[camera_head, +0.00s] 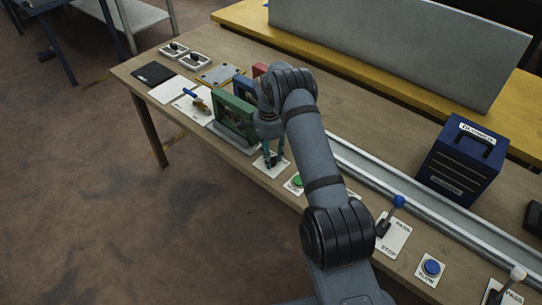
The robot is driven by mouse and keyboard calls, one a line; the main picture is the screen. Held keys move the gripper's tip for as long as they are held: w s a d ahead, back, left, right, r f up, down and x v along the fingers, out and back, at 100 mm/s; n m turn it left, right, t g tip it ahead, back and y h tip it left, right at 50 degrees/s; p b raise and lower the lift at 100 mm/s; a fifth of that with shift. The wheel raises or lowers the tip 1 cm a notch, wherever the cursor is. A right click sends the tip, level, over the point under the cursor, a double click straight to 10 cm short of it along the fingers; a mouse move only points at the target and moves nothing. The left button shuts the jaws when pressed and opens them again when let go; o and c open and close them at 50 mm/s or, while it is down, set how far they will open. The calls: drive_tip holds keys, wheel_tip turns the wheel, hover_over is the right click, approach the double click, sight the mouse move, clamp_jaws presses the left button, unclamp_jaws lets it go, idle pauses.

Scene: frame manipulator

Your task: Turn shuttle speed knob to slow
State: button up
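My gripper (273,161) points down at a small white plate (263,171) at the table's front edge, just right of a green frame. Its fingertips are at or just above the plate, and a dark part there may be a knob, but it is too small and covered to tell. I cannot tell whether the fingers are open or shut on something. No knob can be read as the shuttle speed knob, and no slow mark is legible.
The green frame (233,118) stands close left of my gripper. A green button (297,181), blue-knobbed lever (398,201) and blue button (432,267) line the front edge rightward. A metal rail (440,216) and blue box (460,160) lie behind. Two black-topped switches (174,48) (195,58) sit far left.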

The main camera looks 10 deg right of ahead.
drive_tip(key=c, duration=0.6)
drive_tip(key=shift+c, duration=0.6)
drive_tip(key=shift+n+b, duration=0.3)
drive_tip(key=shift+f+n+b, duration=0.1)
drive_tip(key=shift+n+b, duration=0.5)
drive_tip(key=shift+n, duration=0.4)
drive_tip(key=n+b, duration=0.1)
drive_tip(key=n, duration=0.2)
drive_tip(key=n+b, duration=0.1)
drive_tip(key=n, duration=0.3)
drive_tip(key=shift+n+b, duration=0.3)
drive_tip(key=shift+n, duration=1.9)
drive_tip(key=shift+t, duration=0.3)
